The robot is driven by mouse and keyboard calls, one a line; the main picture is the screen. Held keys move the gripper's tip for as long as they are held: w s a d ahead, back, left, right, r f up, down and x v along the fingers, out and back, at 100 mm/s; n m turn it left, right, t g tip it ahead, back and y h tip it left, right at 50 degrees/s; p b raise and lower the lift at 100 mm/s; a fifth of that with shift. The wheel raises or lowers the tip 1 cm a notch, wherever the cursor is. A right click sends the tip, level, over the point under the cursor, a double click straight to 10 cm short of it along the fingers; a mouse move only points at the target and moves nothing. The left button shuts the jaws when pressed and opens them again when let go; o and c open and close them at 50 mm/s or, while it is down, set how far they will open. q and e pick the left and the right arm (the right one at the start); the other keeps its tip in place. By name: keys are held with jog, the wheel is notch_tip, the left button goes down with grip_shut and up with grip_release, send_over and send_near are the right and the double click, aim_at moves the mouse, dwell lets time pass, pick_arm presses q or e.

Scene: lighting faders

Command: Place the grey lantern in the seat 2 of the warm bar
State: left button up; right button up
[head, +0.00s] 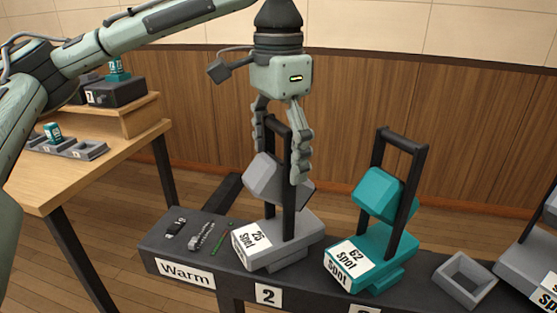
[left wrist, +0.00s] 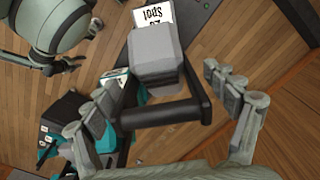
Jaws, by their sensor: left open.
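The grey lantern (head: 272,240) with a "25 Spot" label stands on the warm bar (head: 160,252), behind the number 2 plate (head: 268,295). Its base looks a little skewed to the bar, and I cannot tell whether it is fully down in the seat, which it hides. My left gripper (head: 280,150) is open above it, one finger on each side of its dark handle. In the left wrist view the handle bar (left wrist: 165,113) lies between the spread fingers (left wrist: 160,90), with clear gaps.
A teal lantern (head: 372,243) labelled "62 Spot" stands just to the right. Farther right are an empty grey seat (head: 465,280) and another grey lantern (head: 535,250) at the edge. Small dark parts (head: 205,235) lie at the bar's left end. A wooden desk (head: 50,185) stands left.

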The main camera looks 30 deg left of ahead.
pick_arm(q)
notch_tip(320, 180, up, 11)
jog(key=shift+f, duration=0.1)
